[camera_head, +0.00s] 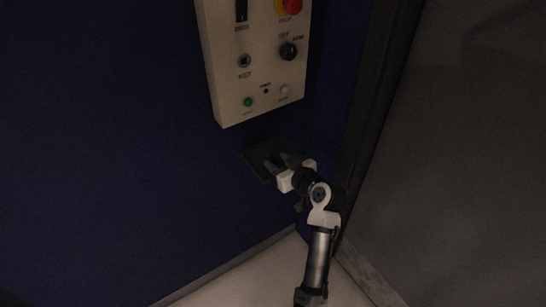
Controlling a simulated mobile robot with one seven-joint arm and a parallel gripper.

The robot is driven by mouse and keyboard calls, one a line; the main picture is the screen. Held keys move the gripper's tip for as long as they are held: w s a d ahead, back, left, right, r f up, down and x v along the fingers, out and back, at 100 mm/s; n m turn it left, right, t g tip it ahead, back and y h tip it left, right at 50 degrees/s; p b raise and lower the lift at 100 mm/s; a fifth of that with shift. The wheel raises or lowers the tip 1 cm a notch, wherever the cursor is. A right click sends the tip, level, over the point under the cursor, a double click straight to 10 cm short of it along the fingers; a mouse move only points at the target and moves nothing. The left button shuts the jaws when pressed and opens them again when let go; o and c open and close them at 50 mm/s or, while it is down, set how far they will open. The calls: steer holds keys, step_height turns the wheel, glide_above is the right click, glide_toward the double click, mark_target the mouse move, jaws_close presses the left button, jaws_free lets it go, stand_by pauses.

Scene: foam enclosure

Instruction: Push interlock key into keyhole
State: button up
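My gripper (278,163) is at the dark plate (256,153) low on the blue wall, just below the control panel. Its two grey fingers point up and left at the plate, with a gap showing between their tips. Whether they touch the plate or hold something is too dark and small to tell. I cannot make out the interlock key. The gripper and the shadow hide part of the plate. The keyhole cannot be identified for sure; a small square socket (244,61) with a blurred label sits on the panel.
The beige control panel (227,88) carries a red and yellow button (289,6), a black knob (288,51) and a green button (248,102). A dark vertical frame (372,100) and a grey surface (460,150) stand close on the right. The blue wall (110,140) is clear on the left.

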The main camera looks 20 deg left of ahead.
jaws_close()
steer(key=shift+r, duration=0.2)
steer(key=shift+r+p, duration=1.6)
steer(key=shift+r, duration=0.75)
steer(key=shift+d+f, duration=0.1)
